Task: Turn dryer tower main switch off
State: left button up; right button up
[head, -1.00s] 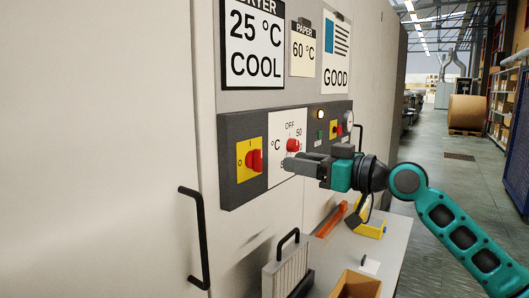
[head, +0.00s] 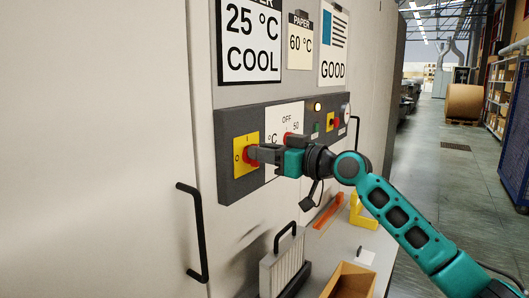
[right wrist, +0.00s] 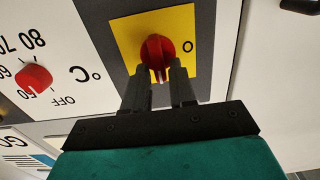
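The main switch, a red knob (head: 250,156) on a yellow plate (head: 240,167), is at the left end of the dryer's dark control panel. The plate has I at the top and O at the left. In the right wrist view, turned upside down, the knob (right wrist: 157,50) has its ridge roughly upright, in line with the I side; the I is hidden there. My right gripper (head: 256,152) is at the knob. In the wrist view its fingers (right wrist: 160,76) are apart, one on each side of the knob's ridge; contact is unclear. My left gripper is out of view.
A temperature dial (head: 288,139) is right beside the switch, behind my gripper. A smaller yellow-plated red switch (head: 333,122) is farther right. A black door handle (head: 192,232) sticks out at lower left. A filter-like part (head: 284,264) and open box (head: 350,281) stand below.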

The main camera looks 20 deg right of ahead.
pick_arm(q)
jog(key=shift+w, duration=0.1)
pick_arm(e)
grip_shut()
pick_arm(q)
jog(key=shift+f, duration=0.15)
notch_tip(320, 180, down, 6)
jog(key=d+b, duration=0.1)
jog(key=b, duration=0.7)
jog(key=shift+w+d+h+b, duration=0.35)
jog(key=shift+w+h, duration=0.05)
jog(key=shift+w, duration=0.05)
pick_arm(e)
jog(key=shift+s+a+f+n, duration=0.15)
jog(key=shift+a+f+n, duration=0.1)
jog(key=shift+n, duration=2.7)
jog(key=shift+s+a+f+n, duration=0.1)
jog(key=shift+f+n, duration=0.1)
jog(key=shift+n, duration=2.8)
jog(key=shift+s+a+f+n, duration=0.15)
jog(key=shift+a+f+n, duration=0.1)
jog(key=shift+n, duration=2.7)
